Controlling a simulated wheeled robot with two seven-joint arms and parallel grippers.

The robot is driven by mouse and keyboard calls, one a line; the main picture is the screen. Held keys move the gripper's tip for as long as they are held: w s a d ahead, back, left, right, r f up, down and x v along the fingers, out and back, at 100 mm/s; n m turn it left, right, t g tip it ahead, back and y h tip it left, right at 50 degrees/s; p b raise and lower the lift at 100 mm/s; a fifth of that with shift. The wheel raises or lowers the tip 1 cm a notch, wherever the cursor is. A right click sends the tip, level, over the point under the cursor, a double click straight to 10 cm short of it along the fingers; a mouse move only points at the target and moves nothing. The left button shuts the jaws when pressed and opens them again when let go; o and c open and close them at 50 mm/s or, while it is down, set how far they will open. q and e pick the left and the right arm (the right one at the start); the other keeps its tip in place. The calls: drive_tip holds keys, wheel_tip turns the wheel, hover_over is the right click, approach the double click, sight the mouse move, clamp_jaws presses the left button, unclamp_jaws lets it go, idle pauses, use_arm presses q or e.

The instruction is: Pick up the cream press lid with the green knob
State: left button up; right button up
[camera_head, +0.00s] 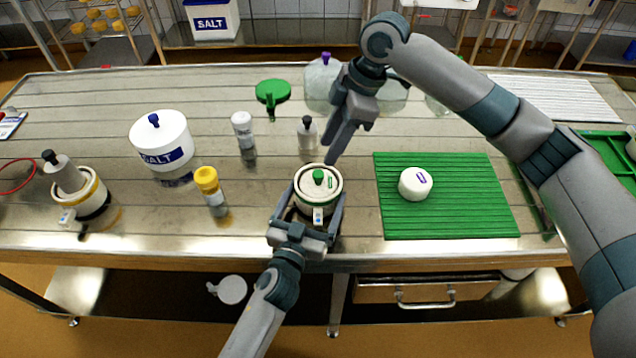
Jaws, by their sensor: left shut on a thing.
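The cream press lid with the green knob (318,178) sits on top of a cream mould (317,207) near the table's front edge. A small blue-marked tag shows on the mould's front. My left gripper (318,200) has its fingers on either side of the mould, below the lid, and is shut on it. My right gripper (339,143) hangs above the table just behind and right of the lid, apart from it. Its fingers point down and lie partly one behind the other, so its opening is unclear.
A green mat (450,215) with a white cheese (415,184) lies to the right. A small bottle (307,135) stands behind the lid. A yellow-capped jar (209,187), a white shaker (243,130) and a salt tub (160,142) stand left. Another mould (85,195) is far left.

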drive_tip(key=shift+w+a+r+n+h, duration=0.15)
drive_tip(key=shift+a+r+n+h, duration=0.25)
drive_tip(key=shift+a+r+h, duration=0.45)
drive_tip(key=shift+w+a+r+n+h, duration=0.1)
drive_tip(key=shift+a+r+n+h, duration=0.4)
drive_tip(key=shift+h, duration=0.55)
drive_tip(key=shift+d, duration=0.2)
hover_over(319, 173)
drive_tip(key=shift+w+d+f, duration=0.1)
drive_tip(key=shift+f, duration=1.55)
drive_tip(key=shift+w+d+f, duration=0.1)
drive_tip(key=shift+f, duration=1.55)
drive_tip(key=shift+a, duration=0.1)
drive_tip(key=shift+s+f, duration=0.15)
drive_tip(key=shift+f, duration=2.45)
clamp_jaws()
